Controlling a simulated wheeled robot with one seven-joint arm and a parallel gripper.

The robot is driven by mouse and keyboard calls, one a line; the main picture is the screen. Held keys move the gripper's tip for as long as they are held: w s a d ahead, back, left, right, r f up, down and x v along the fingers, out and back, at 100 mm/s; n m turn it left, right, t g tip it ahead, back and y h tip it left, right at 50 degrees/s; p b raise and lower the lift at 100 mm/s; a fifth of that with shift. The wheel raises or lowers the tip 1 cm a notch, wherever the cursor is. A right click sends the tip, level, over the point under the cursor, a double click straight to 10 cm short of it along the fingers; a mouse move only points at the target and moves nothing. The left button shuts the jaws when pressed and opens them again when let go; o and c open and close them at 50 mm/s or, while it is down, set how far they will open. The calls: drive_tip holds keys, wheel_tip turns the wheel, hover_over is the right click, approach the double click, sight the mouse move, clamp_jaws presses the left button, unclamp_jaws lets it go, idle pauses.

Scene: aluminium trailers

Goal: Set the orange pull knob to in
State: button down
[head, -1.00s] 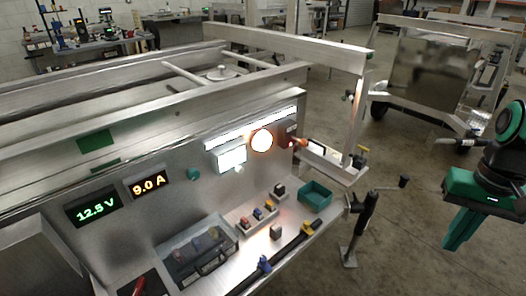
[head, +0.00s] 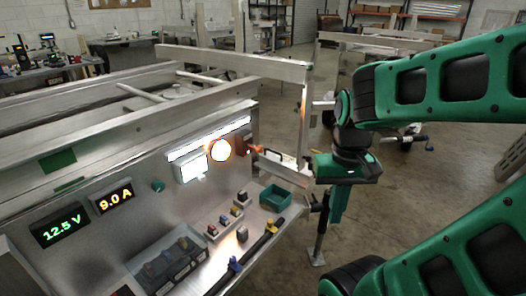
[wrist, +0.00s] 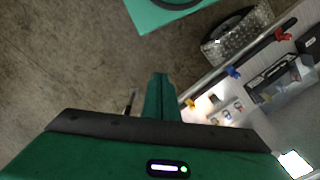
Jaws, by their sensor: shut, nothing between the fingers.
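The orange pull knob (head: 258,150) is small and sticks out at the right end of the upright metal panel (head: 100,225), beside a dark plate. Whether it stands out or in is too small to tell. I do not make it out in the wrist view. My green gripper (head: 335,218) hangs fingers down to the right of the knob, apart from it, past the panel's right end. Its fingers are together and empty; they also show in the wrist view (wrist: 161,80).
A bright round lamp (head: 220,150) and a lit white square (head: 191,168) sit left of the knob. A teal bin (head: 275,198) and several small switches stand on the ledge below. A metal frame post (head: 303,105) rises behind the gripper. Open floor lies to the right.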

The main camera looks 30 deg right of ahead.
sight(258, 149)
drive_tip(key=w+d+r+m+t+h, duration=0.1)
drive_tip(key=w+r+m+t, duration=0.25)
drive_tip(key=w, duration=0.95)
drive_tip(key=w+d+r+m+t+h, duration=0.1)
drive_tip(key=w+r+m+t+h, duration=0.2)
drive_tip(key=w, duration=1)
drive_tip(key=w+d+f+y, duration=0.1)
drive_tip(key=w+f, duration=0.7)
drive_tip(key=w, duration=0.1)
drive_tip(key=shift+d+f+t, duration=0.15)
drive_tip(key=shift+f+t, duration=0.1)
drive_tip(key=shift+t, duration=0.1)
